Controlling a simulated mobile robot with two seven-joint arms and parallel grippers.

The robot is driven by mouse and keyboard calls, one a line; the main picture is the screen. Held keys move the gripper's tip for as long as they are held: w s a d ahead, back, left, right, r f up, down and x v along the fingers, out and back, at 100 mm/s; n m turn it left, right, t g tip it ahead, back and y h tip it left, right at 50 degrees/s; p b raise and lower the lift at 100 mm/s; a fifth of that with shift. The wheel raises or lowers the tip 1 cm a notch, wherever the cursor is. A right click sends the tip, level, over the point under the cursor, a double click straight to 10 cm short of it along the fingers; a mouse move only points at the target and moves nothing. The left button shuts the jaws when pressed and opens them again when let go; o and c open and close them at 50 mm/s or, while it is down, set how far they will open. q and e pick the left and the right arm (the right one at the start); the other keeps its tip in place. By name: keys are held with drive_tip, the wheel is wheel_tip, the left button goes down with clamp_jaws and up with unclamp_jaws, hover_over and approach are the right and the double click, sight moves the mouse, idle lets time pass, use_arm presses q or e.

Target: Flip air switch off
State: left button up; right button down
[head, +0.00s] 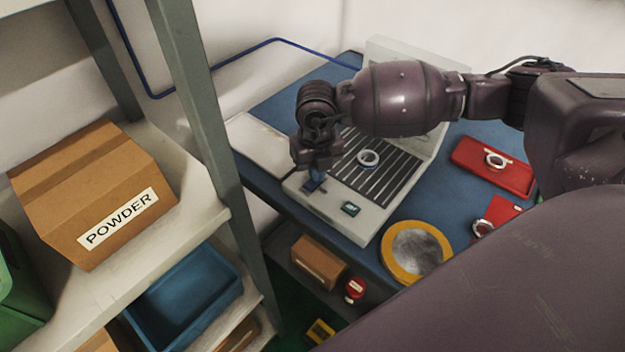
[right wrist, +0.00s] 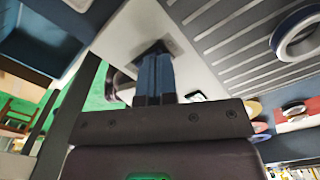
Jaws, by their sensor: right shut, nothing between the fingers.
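The grey machine (head: 372,224) stands on the blue tabletop, with a slatted bed and a bearing ring (head: 368,159) lying on it. My right gripper (head: 314,184) points down at the machine's front left corner, its blue fingers shut and empty. In the right wrist view the shut fingertips (right wrist: 155,56) are over a small dark square plate (right wrist: 176,46), which looks like the air switch. The fingers cover most of it. I cannot tell the switch's position or whether they touch. A small dark-green panel (head: 350,208) sits right of it. My left gripper is not seen.
A red tray (head: 480,178) with a ring and a yellow-rimmed round plate (head: 387,262) are to the right on the table. A shelf post (head: 212,110) and a powder box (head: 70,195) stand at left. A blue hose (head: 240,58) runs behind.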

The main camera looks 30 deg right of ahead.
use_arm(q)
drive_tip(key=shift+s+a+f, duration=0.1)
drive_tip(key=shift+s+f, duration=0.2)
use_arm(e)
drive_tip(key=shift+f, duration=0.45)
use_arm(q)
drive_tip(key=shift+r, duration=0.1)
use_arm(e)
drive_tip(key=shift+r, duration=0.1)
drive_tip(key=shift+r+p, duration=1.4)
drive_tip(key=shift+r, duration=1.1)
drive_tip(key=shift+r+p, duration=0.65)
drive_tip(key=shift+r, duration=0.35)
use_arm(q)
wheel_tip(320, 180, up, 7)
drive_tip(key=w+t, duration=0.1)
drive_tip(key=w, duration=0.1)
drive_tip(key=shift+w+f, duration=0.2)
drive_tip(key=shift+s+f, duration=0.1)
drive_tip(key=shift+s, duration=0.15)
use_arm(e)
drive_tip(key=shift+s+a+f, duration=0.1)
